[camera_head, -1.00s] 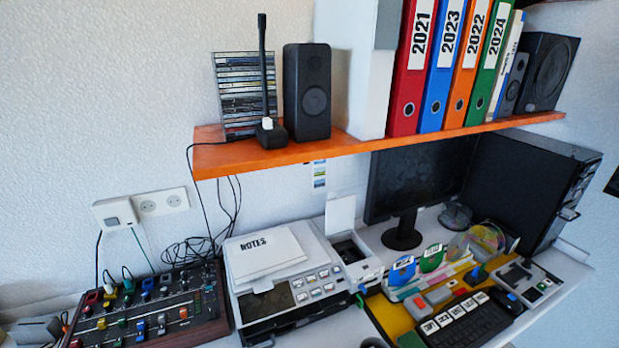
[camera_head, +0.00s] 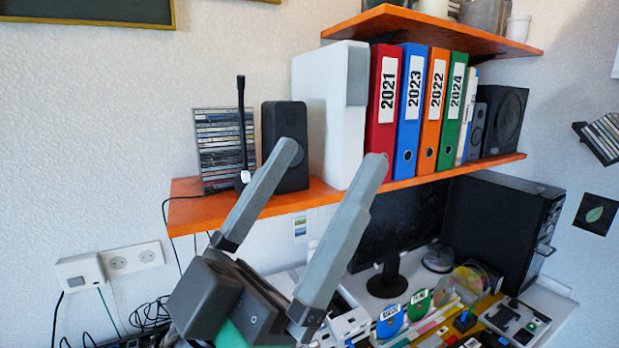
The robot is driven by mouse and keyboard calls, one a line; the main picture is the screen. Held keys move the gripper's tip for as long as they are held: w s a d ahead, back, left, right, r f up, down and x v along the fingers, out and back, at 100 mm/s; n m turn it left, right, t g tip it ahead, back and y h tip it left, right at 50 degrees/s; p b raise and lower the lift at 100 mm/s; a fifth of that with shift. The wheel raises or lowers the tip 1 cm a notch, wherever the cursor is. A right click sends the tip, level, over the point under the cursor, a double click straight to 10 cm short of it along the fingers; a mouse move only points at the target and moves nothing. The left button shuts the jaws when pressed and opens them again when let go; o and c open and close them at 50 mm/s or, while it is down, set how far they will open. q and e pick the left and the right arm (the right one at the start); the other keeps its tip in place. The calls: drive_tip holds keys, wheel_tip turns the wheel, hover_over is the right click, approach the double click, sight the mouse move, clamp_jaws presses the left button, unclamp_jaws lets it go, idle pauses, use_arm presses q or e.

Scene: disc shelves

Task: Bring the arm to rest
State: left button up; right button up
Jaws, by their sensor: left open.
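My left gripper (camera_head: 328,166) rises from the bottom middle of the head view. Its two long grey fingers point up and stand wide apart, with nothing between them. The fingertips appear in front of the orange shelf (camera_head: 200,210), one over the black speaker (camera_head: 283,135) and one over the white box and red binder. I cannot tell how far they are from the shelf. The gripper body hides much of the desk below. My right gripper is not in view.
The shelf carries a CD stack (camera_head: 220,150), a white box (camera_head: 318,100), several binders, including a red one (camera_head: 383,105), and a second speaker (camera_head: 503,122). Below are a monitor (camera_head: 385,240), a dark computer case (camera_head: 500,225) and small desk items. An upper shelf (camera_head: 420,25) hangs above.

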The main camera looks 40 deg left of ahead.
use_arm(q)
drive_tip(key=shift+a, duration=0.1)
wheel_tip(320, 180, up, 43)
drive_tip(key=p, duration=4.3)
wheel_tip(320, 180, down, 51)
drive_tip(key=b, duration=5.1)
drive_tip(key=shift+f, duration=0.2)
drive_tip(key=shift+w, duration=0.1)
drive_tip(key=c, duration=0.9)
drive_tip(key=shift+o, duration=0.2)
